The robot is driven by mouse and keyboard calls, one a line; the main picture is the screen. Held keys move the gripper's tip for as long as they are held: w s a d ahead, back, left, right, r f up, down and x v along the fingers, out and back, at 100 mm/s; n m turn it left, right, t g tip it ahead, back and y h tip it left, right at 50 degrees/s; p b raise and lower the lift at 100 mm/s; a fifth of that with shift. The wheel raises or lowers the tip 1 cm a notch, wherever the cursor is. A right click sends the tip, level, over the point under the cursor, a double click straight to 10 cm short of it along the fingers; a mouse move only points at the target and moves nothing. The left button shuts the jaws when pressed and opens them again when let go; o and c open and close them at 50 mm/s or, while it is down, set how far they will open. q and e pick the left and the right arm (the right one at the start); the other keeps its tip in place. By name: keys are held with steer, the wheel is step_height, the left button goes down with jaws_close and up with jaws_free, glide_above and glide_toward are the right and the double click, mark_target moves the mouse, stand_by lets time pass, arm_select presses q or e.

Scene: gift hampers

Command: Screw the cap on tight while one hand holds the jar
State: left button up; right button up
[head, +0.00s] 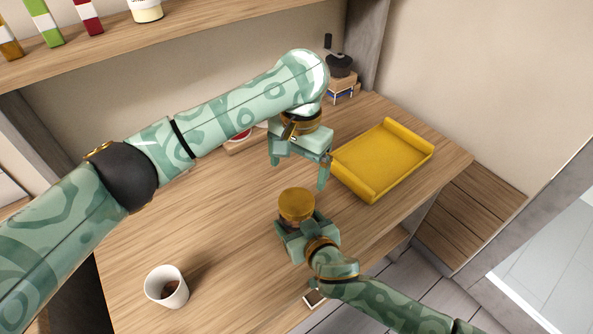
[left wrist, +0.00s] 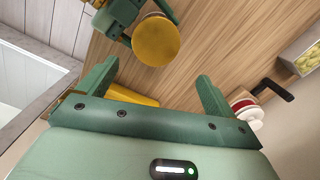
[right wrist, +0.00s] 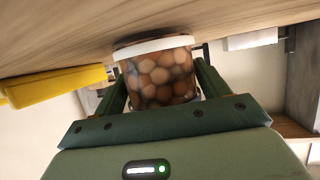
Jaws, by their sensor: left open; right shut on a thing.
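The jar (right wrist: 160,80), clear and full of round brown pieces, stands on the table between the fingers of my right gripper (right wrist: 160,92), which is shut on its sides. The round gold cap (head: 296,203) sits over the jar's top; it also shows in the left wrist view (left wrist: 156,42). Its thread is hidden, so I cannot tell how tight it is. My left gripper (head: 299,173) is open and empty, above and behind the cap, pointing down, apart from it. In the left wrist view, its fingers (left wrist: 157,84) are spread and the cap lies beyond them.
A yellow tray (head: 362,185) lies to the right of my left gripper. A white cup (head: 167,289) with dark contents stands at the front left. A red and white item (left wrist: 245,112) is at the back, partly hidden by my left arm in the head view. The table's left-middle is clear.

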mark_target(296, 200)
arm_select(q)
steer(key=n, duration=0.5)
steer(key=shift+s, duration=0.4)
steer(key=n, duration=0.2)
steer(key=s+n, duration=0.1)
steer(key=n, duration=0.1)
steer(key=shift+a+f+n, duration=0.1)
steer(key=shift+n, duration=0.2)
steer(key=shift+f, duration=4)
steer(key=shift+c, duration=0.3)
steer(key=c, duration=1)
steer(key=m, duration=0.9)
steer(key=shift+m, duration=0.4)
steer(key=shift+w, duration=0.1)
